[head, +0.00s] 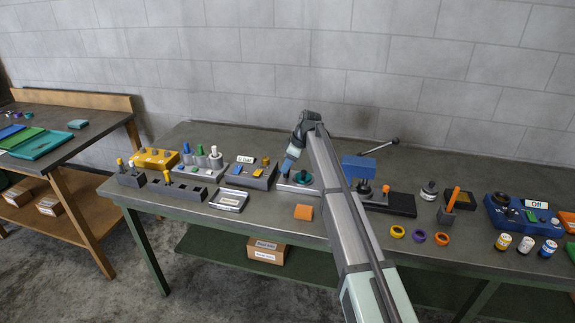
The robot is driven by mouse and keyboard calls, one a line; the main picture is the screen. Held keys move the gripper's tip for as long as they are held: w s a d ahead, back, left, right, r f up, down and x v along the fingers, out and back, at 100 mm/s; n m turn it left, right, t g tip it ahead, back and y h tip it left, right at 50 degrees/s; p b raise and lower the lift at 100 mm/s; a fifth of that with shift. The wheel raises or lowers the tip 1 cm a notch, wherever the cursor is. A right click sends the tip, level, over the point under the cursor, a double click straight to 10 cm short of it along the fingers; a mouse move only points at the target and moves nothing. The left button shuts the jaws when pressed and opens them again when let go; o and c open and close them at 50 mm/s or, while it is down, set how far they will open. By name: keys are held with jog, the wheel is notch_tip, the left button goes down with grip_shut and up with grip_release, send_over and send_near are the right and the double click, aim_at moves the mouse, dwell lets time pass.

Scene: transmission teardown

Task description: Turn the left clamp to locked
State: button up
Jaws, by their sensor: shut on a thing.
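A grey fixture plate (311,188) with a teal round part (303,178) stands on the bench, left of my arm. My gripper (288,165) points down at the left side of this fixture, beside the teal part. It is shut on the left clamp, which is mostly hidden by the fingers and very small here. Whether the clamp stands at locked cannot be read. My arm covers the right side of the fixture.
A grey box with a label (251,175) stands close on the left. A blue block (359,167) and a dark tray (402,205) lie right of my arm. Coloured rings (419,236) lie near the front edge.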

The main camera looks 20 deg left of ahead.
jog(key=shift+s, duration=0.1)
jog(key=m+t, duration=0.1)
jog(key=m, duration=0.3)
jog(key=shift+s+t, duration=0.1)
jog(key=shift+t, duration=0.2)
jog(key=m+t+h, duration=0.1)
jog(key=m, duration=0.3)
jog(key=shift+s, duration=0.1)
jog(key=m+h, duration=0.1)
jog(key=m, duration=0.1)
jog(key=m+t, duration=0.1)
jog(key=m, duration=0.2)
jog(key=shift+a+h, duration=0.15)
jog(key=shift+h, duration=0.25)
jog(key=m+h, duration=0.1)
jog(key=m, duration=0.3)
jog(key=shift+a+m+t+h, duration=0.1)
jog(key=shift+m+t+h, duration=0.2)
jog(key=shift+t+h, duration=0.1)
jog(key=o, duration=1.1)
jog(key=shift+c, duration=0.2)
jog(key=shift+r, duration=0.1)
